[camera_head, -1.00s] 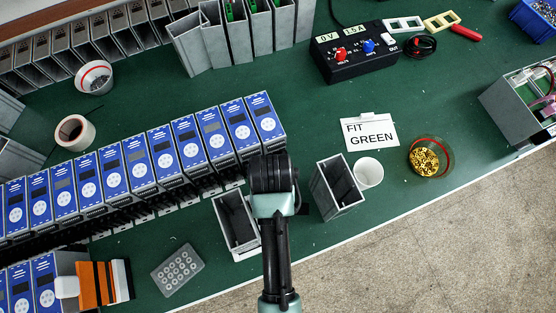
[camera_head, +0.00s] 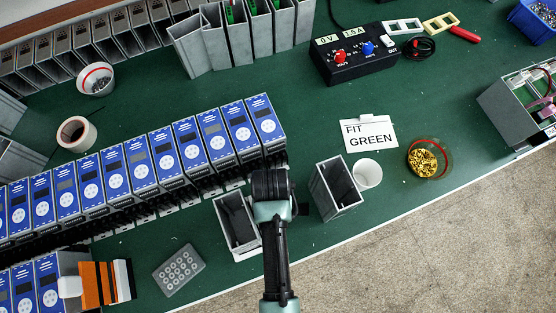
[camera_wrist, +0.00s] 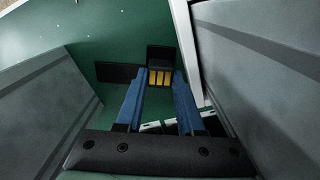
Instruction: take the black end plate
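A flat black piece (camera_wrist: 117,72) lies on the green mat in the wrist view, left of the fingertips; it may be the black end plate. Beside it, a black block with yellow strips (camera_wrist: 160,77) shows between the fingertips. My gripper (camera_wrist: 158,76) has its two blue fingers apart, pointing down between two grey walls. I cannot tell whether the fingers touch the block. In the head view my wrist (camera_head: 270,186) hides the fingers and the spot below them. It is between two open grey housings.
The grey housings (camera_head: 236,222) and (camera_head: 337,188) stand close on either side. A white cup (camera_head: 367,173), a glass bowl of brass parts (camera_head: 427,158) and a "FIT GREEN" card (camera_head: 369,133) are to the right. A row of blue-faced units (camera_head: 163,151) stands left. Orange and white plates (camera_head: 103,282) stand lower left.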

